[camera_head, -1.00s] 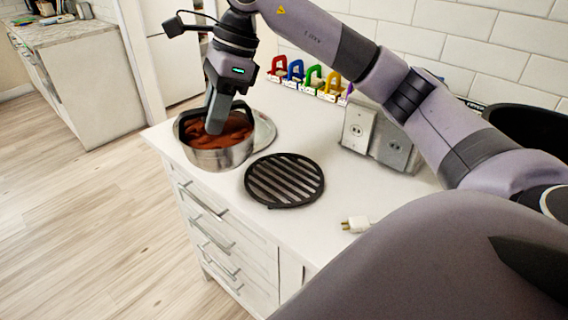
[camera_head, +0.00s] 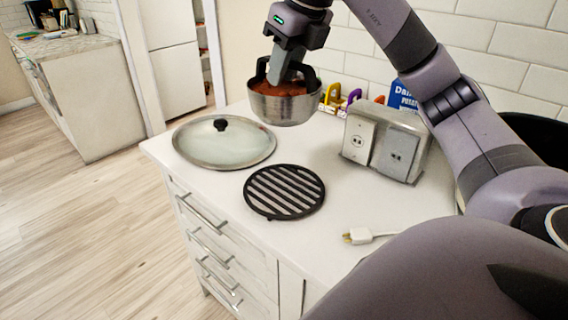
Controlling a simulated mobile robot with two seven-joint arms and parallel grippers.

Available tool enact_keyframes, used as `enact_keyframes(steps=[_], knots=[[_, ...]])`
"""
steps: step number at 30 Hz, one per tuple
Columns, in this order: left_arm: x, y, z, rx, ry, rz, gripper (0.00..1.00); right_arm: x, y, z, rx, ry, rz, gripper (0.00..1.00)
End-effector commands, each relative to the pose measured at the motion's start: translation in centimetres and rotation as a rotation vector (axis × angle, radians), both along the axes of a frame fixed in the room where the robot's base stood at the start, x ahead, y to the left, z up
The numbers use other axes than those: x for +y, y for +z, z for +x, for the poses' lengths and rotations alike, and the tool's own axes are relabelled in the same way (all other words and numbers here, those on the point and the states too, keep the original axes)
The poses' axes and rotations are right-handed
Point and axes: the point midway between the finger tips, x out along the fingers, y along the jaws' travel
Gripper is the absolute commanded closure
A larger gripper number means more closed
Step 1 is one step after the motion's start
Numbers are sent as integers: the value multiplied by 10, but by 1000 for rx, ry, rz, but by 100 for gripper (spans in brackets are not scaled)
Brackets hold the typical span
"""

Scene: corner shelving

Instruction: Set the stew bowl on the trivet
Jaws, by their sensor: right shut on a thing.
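The stew bowl (camera_head: 286,108) is a steel pot with dark handles and red-brown stew in it. My right gripper (camera_head: 284,76) is shut on the stew bowl at its top and holds it up, behind the trivet as seen here. The exact grip point is partly hidden by the gripper. The trivet (camera_head: 284,191) is a round black slatted grate lying flat and bare on the white counter. The bowl is apart from it. My left gripper is not in view.
A glass lid (camera_head: 224,142) with a black knob lies left of the trivet. A grey outlet box (camera_head: 386,140) stands to its right, and a white plug (camera_head: 358,236) lies near the front. Colored padlocks (camera_head: 342,97) and a blue box (camera_head: 402,97) are at the wall.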

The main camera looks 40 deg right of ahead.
Motion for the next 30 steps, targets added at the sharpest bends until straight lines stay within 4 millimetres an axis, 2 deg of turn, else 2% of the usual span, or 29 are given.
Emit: enact_keyframes(steps=[1, 4, 15, 19, 25, 30], knots=[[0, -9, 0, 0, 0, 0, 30, 1, -15, 0, 1, 3, 1, 100], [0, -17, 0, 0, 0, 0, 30, 1, -34, 0, 0, 4, 1, 100], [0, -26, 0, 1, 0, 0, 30, 0, -109, 0, 1, 1, -2, 100], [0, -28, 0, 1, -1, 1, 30, 0, -126, 0, -2, 3, -1, 100], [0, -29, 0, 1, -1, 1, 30, 0, -139, 0, -2, 3, 0, 100], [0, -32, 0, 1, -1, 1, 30, 0, -162, 0, -1, 3, -1, 100]])
